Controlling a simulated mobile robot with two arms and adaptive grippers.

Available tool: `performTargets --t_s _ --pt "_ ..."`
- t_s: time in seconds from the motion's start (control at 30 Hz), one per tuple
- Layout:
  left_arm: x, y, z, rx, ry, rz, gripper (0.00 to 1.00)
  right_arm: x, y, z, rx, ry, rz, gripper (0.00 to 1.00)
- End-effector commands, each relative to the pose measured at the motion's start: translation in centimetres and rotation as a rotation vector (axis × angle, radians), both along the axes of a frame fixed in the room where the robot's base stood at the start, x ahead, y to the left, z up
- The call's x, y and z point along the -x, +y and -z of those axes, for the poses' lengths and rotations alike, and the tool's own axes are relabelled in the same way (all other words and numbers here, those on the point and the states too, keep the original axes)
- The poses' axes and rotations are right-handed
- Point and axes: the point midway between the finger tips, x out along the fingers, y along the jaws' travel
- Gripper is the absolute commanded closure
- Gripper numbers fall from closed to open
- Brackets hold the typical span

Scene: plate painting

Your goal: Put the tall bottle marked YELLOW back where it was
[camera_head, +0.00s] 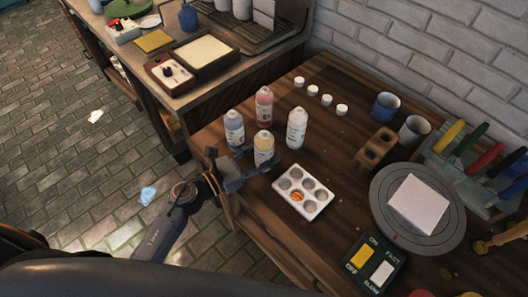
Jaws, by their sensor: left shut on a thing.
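The yellow bottle (264,145) stands upright on the wooden table, its lower part hidden by the gripper. My left gripper (262,169) comes in from the left and is shut on this bottle low down. I cannot tell whether the bottle's base touches the table. A bluish bottle (234,129), a red bottle (264,104) and a white bottle (297,128) stand close behind and beside it. My right gripper does not show.
A white paint palette (315,204) with orange in one well lies just right of the gripper. Several white caps (312,90) lie behind. A grey turntable (385,205) with a white tile (418,203) and a switch box (373,262) are at the right.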

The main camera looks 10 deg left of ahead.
Motion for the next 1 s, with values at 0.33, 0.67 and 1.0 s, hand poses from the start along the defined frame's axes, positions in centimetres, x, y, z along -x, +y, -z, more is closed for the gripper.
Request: performTargets --t_s 0.33,0.67,1.0 --pt "0.0 0.0 0.1 0.0 0.0 0.0 0.33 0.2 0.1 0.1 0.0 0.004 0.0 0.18" --pt "1.5 1.3 0.2 -0.001 0.003 0.0 0.33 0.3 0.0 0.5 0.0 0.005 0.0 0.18" --pt "6.8 6.1 0.2 -0.002 0.002 0.001 0.33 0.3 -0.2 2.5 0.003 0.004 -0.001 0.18"
